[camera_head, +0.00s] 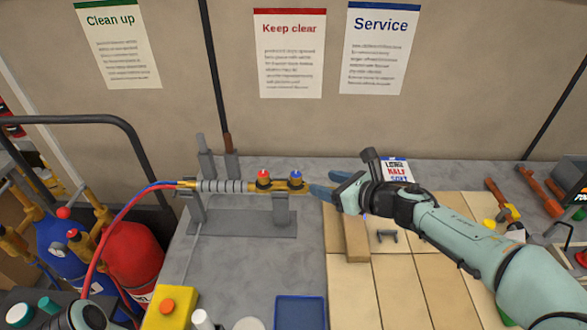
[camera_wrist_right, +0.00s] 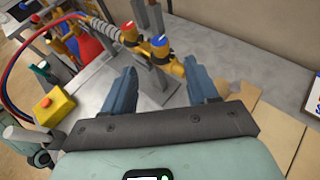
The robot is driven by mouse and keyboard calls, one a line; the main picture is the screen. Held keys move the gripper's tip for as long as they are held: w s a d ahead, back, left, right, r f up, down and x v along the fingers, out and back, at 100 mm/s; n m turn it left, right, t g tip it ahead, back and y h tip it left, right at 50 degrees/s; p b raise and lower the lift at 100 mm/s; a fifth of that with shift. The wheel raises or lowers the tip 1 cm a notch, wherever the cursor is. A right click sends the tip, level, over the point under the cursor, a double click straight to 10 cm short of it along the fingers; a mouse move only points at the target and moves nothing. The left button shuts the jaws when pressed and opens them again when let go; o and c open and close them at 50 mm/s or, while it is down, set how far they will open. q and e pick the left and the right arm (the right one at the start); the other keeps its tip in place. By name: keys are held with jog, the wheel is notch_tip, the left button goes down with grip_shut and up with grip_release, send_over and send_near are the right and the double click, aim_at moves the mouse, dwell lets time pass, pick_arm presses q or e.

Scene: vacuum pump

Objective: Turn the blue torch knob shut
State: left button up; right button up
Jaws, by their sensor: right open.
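The torch (camera_head: 225,186) lies level in a grey stand, with its brass valve end to the right. The blue knob (camera_head: 296,176) sits on top of that end, with the red knob (camera_head: 263,175) to its left. My right gripper (camera_head: 326,184) is open and empty, just right of the blue knob. In the right wrist view the blue knob (camera_wrist_right: 159,41) appears ahead, between and beyond the parted blue fingers (camera_wrist_right: 163,70), apparently not touched. My left gripper's fingers do not show.
Red and blue hoses (camera_head: 120,218) run from the torch to the red cylinder (camera_head: 132,255) and blue cylinder (camera_head: 62,245) at left. Tan tiles (camera_head: 400,285) lie beneath my right arm.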

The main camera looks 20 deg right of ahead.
aim_at(298, 176)
jog(key=x, duration=1.2)
jog(key=shift+s, duration=0.1)
